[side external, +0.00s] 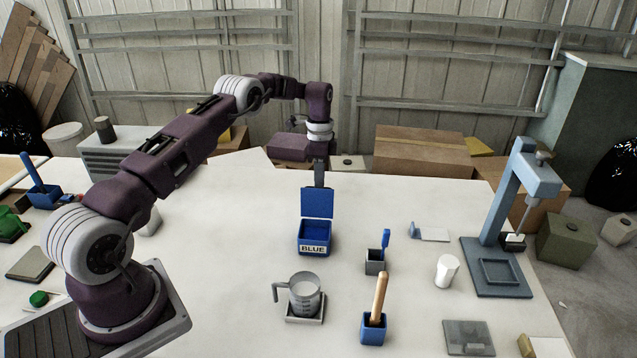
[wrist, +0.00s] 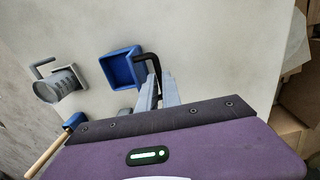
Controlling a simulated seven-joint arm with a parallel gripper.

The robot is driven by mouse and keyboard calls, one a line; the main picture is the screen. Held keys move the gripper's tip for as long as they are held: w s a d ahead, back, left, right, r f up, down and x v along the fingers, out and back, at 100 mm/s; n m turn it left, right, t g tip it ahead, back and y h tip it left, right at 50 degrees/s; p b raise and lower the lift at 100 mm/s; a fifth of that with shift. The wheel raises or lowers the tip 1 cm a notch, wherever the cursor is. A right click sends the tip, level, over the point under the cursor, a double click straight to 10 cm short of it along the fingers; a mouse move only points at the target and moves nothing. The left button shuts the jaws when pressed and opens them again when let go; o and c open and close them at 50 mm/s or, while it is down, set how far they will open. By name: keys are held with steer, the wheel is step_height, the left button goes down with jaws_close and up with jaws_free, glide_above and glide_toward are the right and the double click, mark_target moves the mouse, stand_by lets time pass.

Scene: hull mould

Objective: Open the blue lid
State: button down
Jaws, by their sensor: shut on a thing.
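The blue box (side external: 314,242), labelled BLUE, stands on the white table. Its blue lid (side external: 317,203) stands upright at the back of the box, so the inside shows. My gripper (side external: 319,184) is behind the top of the lid, pointing down. In the wrist view, the open box (wrist: 122,68) lies just left of my gripper (wrist: 157,86). My fingers are shut on a dark bent handle (wrist: 152,60) at the lid side of the box. The exact contact between handle and lid is hard to see.
A measuring jug (side external: 304,294) stands in front of the box. A grey holder with a blue brush (side external: 375,262) and a blue holder with a wooden-handled tool (side external: 373,328) stand to the right. A blue-grey press (side external: 497,262) is at far right.

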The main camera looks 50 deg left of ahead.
steer(key=shift+w+a+f, duration=0.35)
steer(key=shift+w+a, duration=0.05)
steer(key=shift+a, duration=0.2)
steer(key=shift+w+a+f, duration=0.35)
steer(key=shift+a, duration=0.2)
steer(key=shift+r, duration=0.1)
steer(key=c, duration=1.5)
jaws_free()
steer(key=shift+w+a, duration=0.1)
steer(key=shift+w, duration=0.05)
